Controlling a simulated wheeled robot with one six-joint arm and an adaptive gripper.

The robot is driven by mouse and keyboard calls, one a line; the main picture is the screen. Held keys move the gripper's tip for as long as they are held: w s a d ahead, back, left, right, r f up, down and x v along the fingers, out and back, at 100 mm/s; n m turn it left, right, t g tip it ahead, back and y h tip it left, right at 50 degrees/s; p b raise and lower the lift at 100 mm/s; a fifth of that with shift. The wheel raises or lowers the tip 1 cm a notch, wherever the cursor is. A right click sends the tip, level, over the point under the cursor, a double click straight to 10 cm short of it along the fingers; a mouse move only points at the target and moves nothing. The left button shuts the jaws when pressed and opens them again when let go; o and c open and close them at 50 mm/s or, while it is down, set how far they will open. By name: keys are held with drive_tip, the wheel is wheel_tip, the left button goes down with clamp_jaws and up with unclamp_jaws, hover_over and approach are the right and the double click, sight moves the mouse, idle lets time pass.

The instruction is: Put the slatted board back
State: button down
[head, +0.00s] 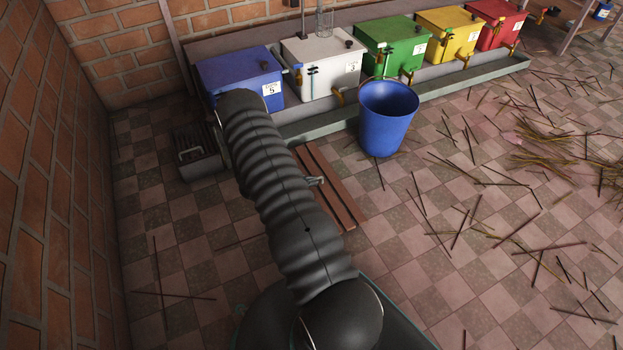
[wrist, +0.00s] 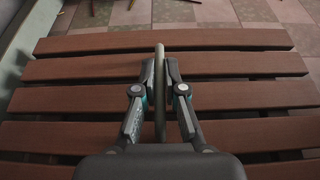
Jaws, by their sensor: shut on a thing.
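The slatted board (head: 340,195), with reddish-brown wooden slats, shows beside my arm in the head view. It is low, at or near the floor in front of the trough; I cannot tell whether it touches the floor. In the wrist view the board (wrist: 75,72) fills most of the picture, its slats running across. My gripper (wrist: 160,68) is over the middle of the board, its two fingers shut on a thin upright grey bar (wrist: 160,105) that looks like the board's handle. In the head view my arm hides most of the gripper and part of the board.
A blue bucket (head: 387,115) stands right of the board. Behind is a long grey-green trough (head: 455,88) below blue, white, green, yellow and red boxes. A dark grated box (head: 198,165) stands left. Brick wall (head: 35,200) bounds the left; sticks litter the right floor.

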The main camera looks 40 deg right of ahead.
drive_tip(key=shift+f, duration=1.05)
drive_tip(key=shift+f, duration=0.15)
drive_tip(key=c, duration=1.2)
unclamp_jaws()
drive_tip(key=shift+c, duration=0.2)
drive_tip(key=shift+a+f, duration=0.1)
